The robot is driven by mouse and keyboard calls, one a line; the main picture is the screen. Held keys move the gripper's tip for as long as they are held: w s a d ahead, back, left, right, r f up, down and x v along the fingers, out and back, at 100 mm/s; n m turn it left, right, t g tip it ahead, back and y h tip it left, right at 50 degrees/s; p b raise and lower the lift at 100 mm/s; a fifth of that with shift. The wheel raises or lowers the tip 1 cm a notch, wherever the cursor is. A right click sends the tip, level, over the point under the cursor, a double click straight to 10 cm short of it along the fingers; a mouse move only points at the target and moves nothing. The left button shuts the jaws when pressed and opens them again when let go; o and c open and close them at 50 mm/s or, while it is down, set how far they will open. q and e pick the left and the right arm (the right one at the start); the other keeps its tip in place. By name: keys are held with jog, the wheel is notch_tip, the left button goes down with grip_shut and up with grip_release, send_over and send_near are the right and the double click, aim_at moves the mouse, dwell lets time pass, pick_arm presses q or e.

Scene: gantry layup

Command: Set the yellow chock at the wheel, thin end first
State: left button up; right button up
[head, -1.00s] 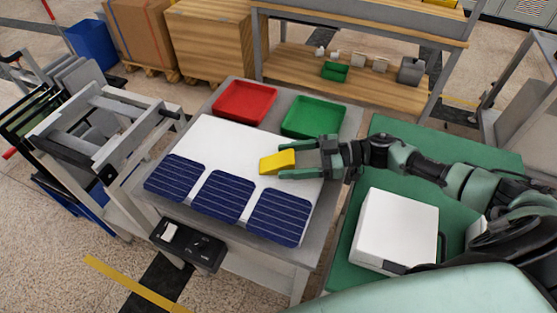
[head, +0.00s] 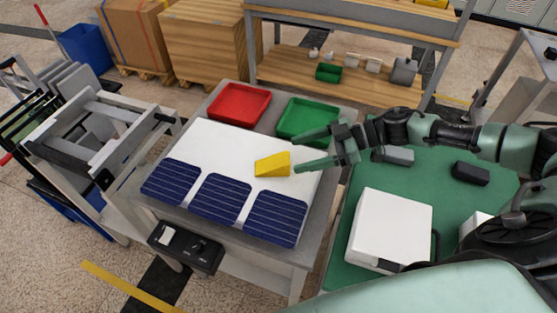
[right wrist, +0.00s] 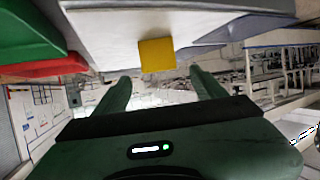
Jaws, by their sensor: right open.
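The yellow chock (head: 272,164) lies on the white panel (head: 225,142) on the table, behind the dark blue cells. Its tall end is toward my right gripper and its thin end points left in the head view. My right gripper (head: 298,154) is open and empty, just right of the chock, and its fingers are apart from it. The right wrist view shows the chock (right wrist: 157,54) beyond the gap between the open fingers (right wrist: 163,83). I cannot make out a wheel at the chock. My left gripper is not in view.
A red tray (head: 240,104) and a green tray (head: 305,120) stand behind the panel. Several blue cells (head: 220,198) lie along its front. A white box (head: 390,228) and small dark objects sit on the green surface (head: 345,268) at right. A metal frame (head: 100,130) stands at left.

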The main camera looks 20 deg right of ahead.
aim_at(276, 161)
jog(key=x, duration=0.4)
jog(key=f+p+x, duration=0.1)
jog(key=x, duration=0.2)
jog(key=shift+a+f, duration=0.1)
jog(key=shift+a, duration=0.05)
jog(key=shift+c, duration=0.3)
grip_shut()
